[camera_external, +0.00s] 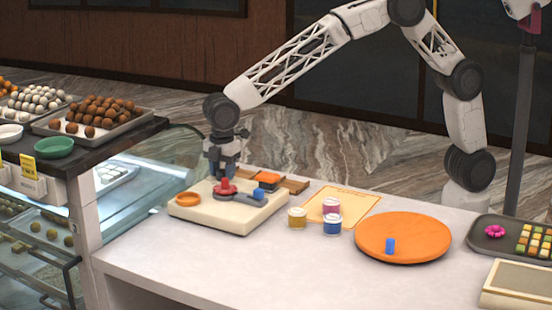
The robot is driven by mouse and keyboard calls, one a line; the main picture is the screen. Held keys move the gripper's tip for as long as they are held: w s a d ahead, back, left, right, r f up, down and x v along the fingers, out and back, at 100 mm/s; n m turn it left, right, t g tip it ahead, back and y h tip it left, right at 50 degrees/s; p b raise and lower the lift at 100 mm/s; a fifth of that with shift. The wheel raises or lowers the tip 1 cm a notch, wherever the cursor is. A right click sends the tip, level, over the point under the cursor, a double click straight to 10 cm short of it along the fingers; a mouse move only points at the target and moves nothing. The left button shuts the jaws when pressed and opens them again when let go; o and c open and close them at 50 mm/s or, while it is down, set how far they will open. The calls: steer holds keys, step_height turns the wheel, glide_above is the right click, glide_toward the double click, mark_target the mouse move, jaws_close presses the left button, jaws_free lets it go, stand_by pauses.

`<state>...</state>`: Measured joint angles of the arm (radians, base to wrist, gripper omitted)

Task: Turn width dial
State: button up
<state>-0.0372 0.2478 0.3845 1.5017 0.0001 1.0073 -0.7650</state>
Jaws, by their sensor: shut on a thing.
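A cream machine block (215,213) sits at the left end of the white counter. On its top are a red dial (226,189) with a raised knob, an orange ring (188,199) at the left and a blue knob (258,194) on a grey lever at the right. None of these carries a label that I can read, so which one is the width dial is not marked. My gripper (225,174) points straight down at the red dial and is shut on its knob. The exact finger contact is small and partly hidden.
An orange and black piece (267,180) sits at the block's back edge. Yellow, pink and blue jars (297,217) stand to the right, by an orange sheet (345,203). A round orange board (425,238) bears a blue peg. A glass sweets case is at left. The front counter is clear.

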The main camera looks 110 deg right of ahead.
mark_target(223, 171)
steer(key=o, duration=0.9)
steer(key=shift+r, duration=0.1)
steer(key=shift+r, duration=3.8)
